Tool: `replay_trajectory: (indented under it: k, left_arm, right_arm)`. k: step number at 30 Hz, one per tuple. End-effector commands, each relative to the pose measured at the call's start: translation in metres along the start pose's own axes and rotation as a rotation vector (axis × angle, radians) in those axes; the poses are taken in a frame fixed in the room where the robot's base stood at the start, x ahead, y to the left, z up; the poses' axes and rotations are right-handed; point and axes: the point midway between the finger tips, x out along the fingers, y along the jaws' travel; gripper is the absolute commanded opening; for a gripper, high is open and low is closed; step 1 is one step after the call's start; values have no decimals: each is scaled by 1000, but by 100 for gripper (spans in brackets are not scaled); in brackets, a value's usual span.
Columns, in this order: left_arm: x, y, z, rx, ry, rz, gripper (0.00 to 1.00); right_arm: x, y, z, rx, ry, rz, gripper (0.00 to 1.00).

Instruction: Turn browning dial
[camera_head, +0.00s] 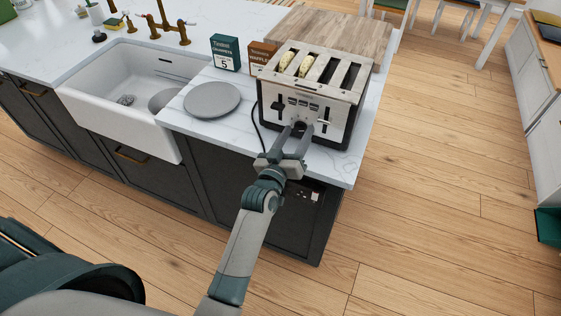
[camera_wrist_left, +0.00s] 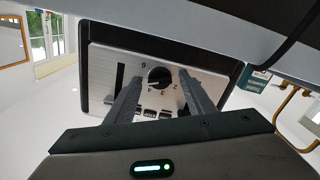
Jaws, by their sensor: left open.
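The toaster (camera_head: 308,97) stands on the white counter near its right end, with bread in two of its slots. Its silver front panel shows in the left wrist view (camera_wrist_left: 107,70), upside down. The black browning dial (camera_wrist_left: 159,77) sits on that panel, with numbers around it. My left gripper (camera_head: 299,132) is at the toaster's front, its fingers pointing at the dial. In the left wrist view the open fingers (camera_wrist_left: 161,92) lie to either side of the dial, with gaps; I cannot tell whether they touch the panel. My right gripper is not in view.
A grey plate (camera_head: 212,99) lies left of the toaster. A green box (camera_head: 225,53) and an orange box (camera_head: 262,55) stand behind it. A wooden board (camera_head: 335,32) lies behind the toaster. The white sink (camera_head: 125,110) is farther left.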

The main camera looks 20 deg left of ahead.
Motion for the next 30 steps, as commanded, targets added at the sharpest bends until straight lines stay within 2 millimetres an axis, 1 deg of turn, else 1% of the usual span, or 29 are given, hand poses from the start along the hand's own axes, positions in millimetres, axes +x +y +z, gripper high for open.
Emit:
replay_trajectory:
  k: [5,8,21,25,30]
  left_arm:
    - [-21,-1,3,0,-2,-1,49]
    - [-38,-2,4,0,-2,-1,49]
    - [-124,-2,4,-1,-3,-1,49]
    - [-144,-1,3,-1,-3,-1,49]
    - [-161,-1,2,0,-2,0,49]
  right_arm:
    - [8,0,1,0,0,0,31]
    - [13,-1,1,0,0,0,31]
    - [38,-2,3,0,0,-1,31]
    - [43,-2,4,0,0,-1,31]
    - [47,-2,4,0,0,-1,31]
